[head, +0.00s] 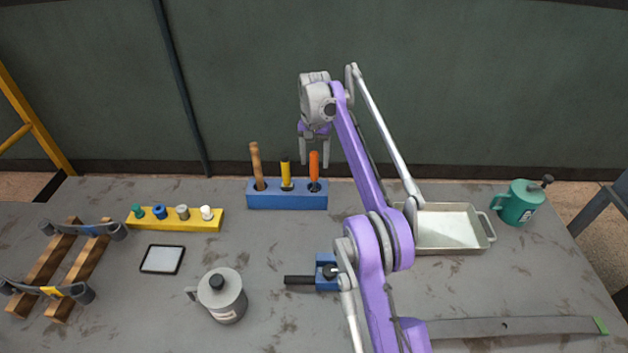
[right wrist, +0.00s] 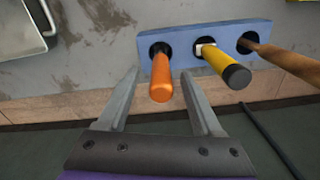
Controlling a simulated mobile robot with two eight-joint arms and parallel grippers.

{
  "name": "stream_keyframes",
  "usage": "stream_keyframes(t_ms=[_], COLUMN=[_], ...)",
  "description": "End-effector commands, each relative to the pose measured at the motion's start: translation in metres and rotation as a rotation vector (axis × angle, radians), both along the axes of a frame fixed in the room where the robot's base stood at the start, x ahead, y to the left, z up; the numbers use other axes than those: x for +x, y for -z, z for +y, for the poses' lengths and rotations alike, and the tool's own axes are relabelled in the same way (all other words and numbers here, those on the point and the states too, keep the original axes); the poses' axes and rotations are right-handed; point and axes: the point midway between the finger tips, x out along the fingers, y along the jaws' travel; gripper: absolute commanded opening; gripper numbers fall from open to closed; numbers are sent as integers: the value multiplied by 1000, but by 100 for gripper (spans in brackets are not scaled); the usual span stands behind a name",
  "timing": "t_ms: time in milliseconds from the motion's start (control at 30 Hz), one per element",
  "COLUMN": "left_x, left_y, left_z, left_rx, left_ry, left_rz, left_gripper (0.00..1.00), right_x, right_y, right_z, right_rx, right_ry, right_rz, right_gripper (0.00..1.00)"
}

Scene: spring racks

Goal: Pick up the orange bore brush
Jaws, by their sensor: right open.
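The orange bore brush (head: 314,165) stands handle up in the right hole of a blue block holder (head: 262,201) at the back of the table. Its orange handle also shows in the right wrist view (right wrist: 161,84). My right gripper (head: 314,160) is open at the holder's right end. In the right wrist view its two fingers (right wrist: 160,88) lie on either side of the orange handle, with a gap on both sides. The right finger lies between the orange handle and the yellow-handled tool (right wrist: 226,67). The brush's lower end is hidden in the holder. My left gripper is not in view.
A wooden-handled tool (head: 256,165) stands in the holder's left hole. A metal tray (head: 450,247) is to the right, beside a green can (head: 519,203). A yellow rack (head: 170,225) with several small pegs, a dark-framed tablet (head: 162,259) and a grey can (head: 222,296) are to the left.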

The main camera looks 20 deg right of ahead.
Motion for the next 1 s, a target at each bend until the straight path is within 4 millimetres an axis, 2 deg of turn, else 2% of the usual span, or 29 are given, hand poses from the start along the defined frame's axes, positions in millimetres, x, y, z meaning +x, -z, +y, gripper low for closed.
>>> stream_keyframes(t_ms=[33,200,500,567,867,900,1000], left_x=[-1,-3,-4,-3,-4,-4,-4], left_y=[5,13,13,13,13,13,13], left_z=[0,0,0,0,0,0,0], left_rx=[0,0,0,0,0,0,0], left_ry=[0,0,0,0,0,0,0], left_rz=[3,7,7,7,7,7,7], left_gripper=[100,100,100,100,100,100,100], right_x=[0,1,1,1,1,1,1], right_y=[12,34,38,38,38,38,38], right_z=[0,0,0,0,0,0,0], right_rx=[0,0,0,0,-1,0,0], right_ry=[0,0,-1,0,0,0,0], right_rz=[1,0,-1,-1,-1,0,0], right_gripper=[67,67,67,58,4,0,0])
